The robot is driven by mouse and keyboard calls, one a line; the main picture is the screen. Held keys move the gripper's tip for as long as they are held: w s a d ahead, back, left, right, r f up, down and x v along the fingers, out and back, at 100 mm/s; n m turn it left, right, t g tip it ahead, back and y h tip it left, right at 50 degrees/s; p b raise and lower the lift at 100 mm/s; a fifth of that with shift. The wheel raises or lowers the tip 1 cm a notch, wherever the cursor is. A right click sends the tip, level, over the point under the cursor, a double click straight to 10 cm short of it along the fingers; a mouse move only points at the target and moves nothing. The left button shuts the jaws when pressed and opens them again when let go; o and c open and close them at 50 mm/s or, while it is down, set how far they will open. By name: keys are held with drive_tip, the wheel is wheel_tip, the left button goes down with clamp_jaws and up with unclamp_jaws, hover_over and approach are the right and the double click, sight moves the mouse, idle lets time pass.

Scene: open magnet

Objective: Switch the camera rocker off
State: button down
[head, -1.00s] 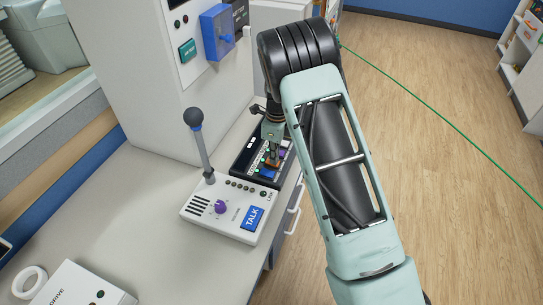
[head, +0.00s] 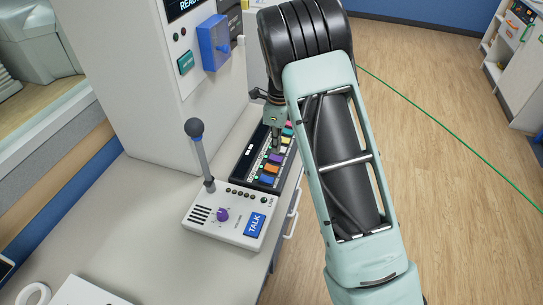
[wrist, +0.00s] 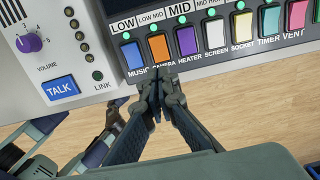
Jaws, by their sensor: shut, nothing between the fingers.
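The camera rocker is the orange switch (wrist: 159,48) above the CAMERA label in the wrist view, second from the left between the blue music rocker (wrist: 133,55) and the purple heater rocker (wrist: 187,41). In the head view the orange rocker (head: 271,168) shows near the close end of the black switch panel (head: 242,168). My gripper (wrist: 158,84) is shut and empty, its fingertips appearing just below the CAMERA label and overlapping its lower edge. In the head view my gripper (head: 276,146) is over the panel's right side. I cannot tell whether it touches anything.
A white intercom (head: 231,218) with a talk button and upright microphone (head: 198,150) adjoins the panel. A grey cabinet (head: 145,80) stands behind; floor is open at right.

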drive_tip(key=r, duration=0.5)
drive_tip(key=shift+s+d+r, duration=0.1)
drive_tip(key=shift+d, duration=0.25)
drive_tip(key=shift+a+b, duration=0.1)
drive_tip(key=shift+b, duration=0.2)
